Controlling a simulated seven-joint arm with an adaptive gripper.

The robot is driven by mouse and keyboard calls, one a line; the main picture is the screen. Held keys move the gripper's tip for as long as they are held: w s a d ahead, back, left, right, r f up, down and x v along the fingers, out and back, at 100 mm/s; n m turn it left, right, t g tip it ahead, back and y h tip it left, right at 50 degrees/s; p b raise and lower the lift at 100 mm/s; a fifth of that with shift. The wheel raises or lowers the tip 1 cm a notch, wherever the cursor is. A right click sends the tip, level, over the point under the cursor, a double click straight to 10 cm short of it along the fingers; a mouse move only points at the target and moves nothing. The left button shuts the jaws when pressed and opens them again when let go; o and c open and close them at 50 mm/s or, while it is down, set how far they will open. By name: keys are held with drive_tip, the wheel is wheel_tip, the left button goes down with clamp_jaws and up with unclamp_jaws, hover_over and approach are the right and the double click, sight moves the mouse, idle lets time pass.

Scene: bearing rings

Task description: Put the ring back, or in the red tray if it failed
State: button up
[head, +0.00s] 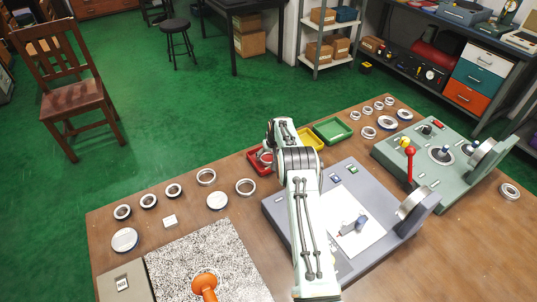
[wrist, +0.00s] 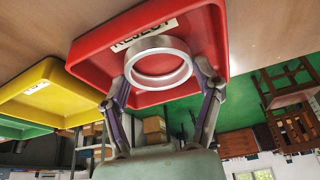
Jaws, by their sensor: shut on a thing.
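My gripper (wrist: 161,78) is shut on a silver metal ring (wrist: 160,42), with one finger at each side of it in the wrist view. The ring is in front of the floor of the red tray (wrist: 88,62), near its white label, which reads as "REJECT" and is partly covered by the ring. I cannot tell whether the ring touches the tray. In the head view the red tray (head: 254,166) lies left of the yellow tray, partly hidden by my arm, and my gripper (head: 265,158) is over it.
A yellow tray (head: 314,136) and a green tray (head: 333,129) stand beside the red one. Several rings lie at the table's left and far right. A grey fixture (head: 350,245) and a green one with a red lever (head: 410,165) stand to the right.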

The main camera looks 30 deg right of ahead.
drive_tip(key=shift+f, duration=0.1)
drive_tip(key=o, duration=0.9)
drive_tip(key=d+v, duration=0.1)
drive_tip(key=v, duration=1.1)
drive_tip(key=s+a+r+n+g, duration=0.1)
drive_tip(key=s+a+r, duration=0.6)
drive_tip(key=a+r, duration=0.35)
drive_tip(key=s+a+r+g+y, duration=0.1)
drive_tip(key=s+a+r, duration=0.3)
drive_tip(key=s+a, duration=0.55)
drive_tip(key=s+a+g, duration=0.1)
drive_tip(key=s+a, duration=0.1)
drive_tip(key=s, duration=0.5)
drive_tip(key=s+a+f+n+g, duration=0.1)
drive_tip(key=s+a, duration=0.1)
drive_tip(key=s, duration=0.5)
drive_tip(key=s+a+n, duration=0.1)
drive_tip(key=s+a, duration=0.1)
drive_tip(key=s, duration=0.5)
drive_tip(key=shift+s+a+f+g+y, duration=0.15)
drive_tip(key=shift+s+f+g+y, duration=0.15)
drive_tip(key=shift+g, duration=0.1)
